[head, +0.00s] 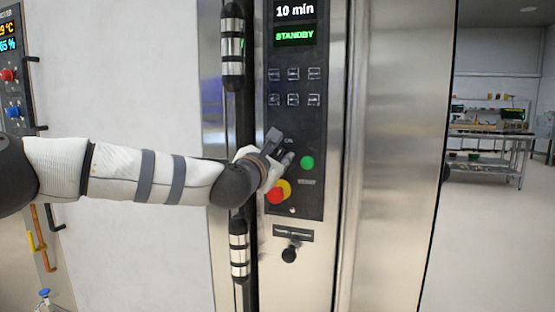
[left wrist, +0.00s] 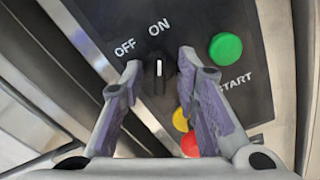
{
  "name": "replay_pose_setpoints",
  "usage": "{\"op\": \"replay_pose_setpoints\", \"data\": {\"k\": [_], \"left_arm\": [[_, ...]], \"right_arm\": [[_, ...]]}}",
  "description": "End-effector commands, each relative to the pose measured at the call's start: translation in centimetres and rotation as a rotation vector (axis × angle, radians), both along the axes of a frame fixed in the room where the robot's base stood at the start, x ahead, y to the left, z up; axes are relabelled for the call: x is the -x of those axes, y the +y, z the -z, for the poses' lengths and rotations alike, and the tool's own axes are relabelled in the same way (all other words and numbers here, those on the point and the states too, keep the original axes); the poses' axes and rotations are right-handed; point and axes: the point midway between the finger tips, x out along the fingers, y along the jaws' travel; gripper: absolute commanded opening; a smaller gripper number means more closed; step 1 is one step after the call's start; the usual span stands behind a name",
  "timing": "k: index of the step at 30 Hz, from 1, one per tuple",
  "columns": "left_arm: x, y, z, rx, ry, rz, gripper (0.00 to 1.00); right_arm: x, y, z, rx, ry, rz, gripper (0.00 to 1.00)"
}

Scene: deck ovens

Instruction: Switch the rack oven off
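The rack oven's control panel (head: 298,130) faces me in the head view, with a display (head: 295,24) reading "10 min" and a green STANDBY line. In the left wrist view a black rotary knob (left wrist: 160,82) sits below the OFF and ON labels. Its white mark points up towards ON. My left gripper (left wrist: 159,66) is open, with one finger on each side of the knob. A gap shows at the left finger; I cannot tell whether the right finger touches. In the head view the left gripper (head: 280,148) hides the knob. My right gripper is not in view.
A green START button (left wrist: 226,48) is just right of the right finger. A red button on a yellow base (head: 276,193) lies below the gripper. Dark and steel vertical handle parts (head: 233,45) stand left of the panel. A workbench (head: 490,140) is far back right.

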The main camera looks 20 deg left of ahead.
Motion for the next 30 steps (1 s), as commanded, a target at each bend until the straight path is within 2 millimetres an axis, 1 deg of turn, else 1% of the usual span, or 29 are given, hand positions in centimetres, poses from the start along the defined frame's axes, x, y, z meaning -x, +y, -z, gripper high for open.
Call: {"op": "replay_pose_setpoints", "data": {"k": [7,8,9,11,12,23,30], "left_arm": [[-0.18,0.01,-0.18,0.0,-0.002,0.0,0.29],[-0.18,0.01,-0.18,0.0,-0.002,0.0,0.27],[-0.17,0.01,-0.18,0.0,-0.002,0.0,0.18],[-0.17,0.01,-0.18,0.0,-0.001,0.0,0.04],[-0.16,0.01,-0.17,0.0,-0.001,0.0,0.0],[-0.19,0.04,-0.04,0.023,0.0,-0.001,0.0],[-0.29,0.14,0.26,0.148,0.009,-0.002,0.0]], "right_arm": [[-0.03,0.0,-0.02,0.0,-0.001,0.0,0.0],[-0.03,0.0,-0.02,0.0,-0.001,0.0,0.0],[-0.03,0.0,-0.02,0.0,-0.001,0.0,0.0],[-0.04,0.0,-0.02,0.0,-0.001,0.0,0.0],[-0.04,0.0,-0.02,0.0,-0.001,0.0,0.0],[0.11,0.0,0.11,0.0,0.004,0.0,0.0],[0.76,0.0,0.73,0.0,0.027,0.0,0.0]]}}
